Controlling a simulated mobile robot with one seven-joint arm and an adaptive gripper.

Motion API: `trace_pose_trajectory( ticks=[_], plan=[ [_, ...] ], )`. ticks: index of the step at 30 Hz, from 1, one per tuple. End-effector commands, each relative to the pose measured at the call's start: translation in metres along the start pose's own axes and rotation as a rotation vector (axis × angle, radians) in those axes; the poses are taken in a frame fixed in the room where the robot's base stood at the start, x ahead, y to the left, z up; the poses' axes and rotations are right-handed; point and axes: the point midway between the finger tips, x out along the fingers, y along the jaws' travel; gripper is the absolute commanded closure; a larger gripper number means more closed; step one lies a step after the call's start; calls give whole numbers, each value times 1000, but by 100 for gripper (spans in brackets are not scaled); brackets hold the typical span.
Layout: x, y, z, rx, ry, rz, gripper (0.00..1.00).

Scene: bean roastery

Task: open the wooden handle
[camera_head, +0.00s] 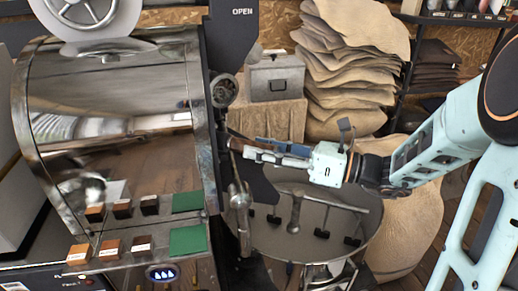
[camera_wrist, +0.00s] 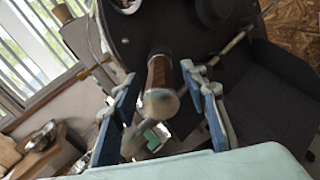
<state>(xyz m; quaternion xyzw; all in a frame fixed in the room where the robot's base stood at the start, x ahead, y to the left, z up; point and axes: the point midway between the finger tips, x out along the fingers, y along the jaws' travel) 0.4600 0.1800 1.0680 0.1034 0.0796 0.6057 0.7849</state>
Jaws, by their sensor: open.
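The wooden handle (camera_wrist: 160,73) is a brown cylinder with a rounded metal end, in the middle of the wrist view. It points towards the camera, out from the roaster's dark front. My gripper (camera_wrist: 159,80) is open, with one blue-padded finger on each side of the handle. A gap shows on both sides, so it looks untouched. In the head view my gripper (camera_head: 254,149) reaches in from the right to the roaster's front. The handle there is mostly hidden by the fingers; only a small reddish-brown part (camera_head: 236,144) shows at their tips.
The shiny roaster drum (camera_head: 110,110) fills the left. A round cooling tray (camera_head: 310,225) with stirring arms lies below my gripper. A metal lever (camera_head: 240,195) hangs at the roaster's front. Stacked sacks (camera_head: 350,70) and a grey box (camera_head: 277,80) stand behind.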

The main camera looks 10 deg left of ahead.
Motion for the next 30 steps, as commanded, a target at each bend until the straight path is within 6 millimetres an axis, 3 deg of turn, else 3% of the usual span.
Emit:
trace_pose_trajectory(
  ticks=[11, 22, 30],
  plan=[
    [8, 0, 0, 0, 0, -1, 60],
    [8, 0, 0, 0, 1, 0, 98],
    [7, 0, 0, 0, 1, -1, 100]
  ],
)
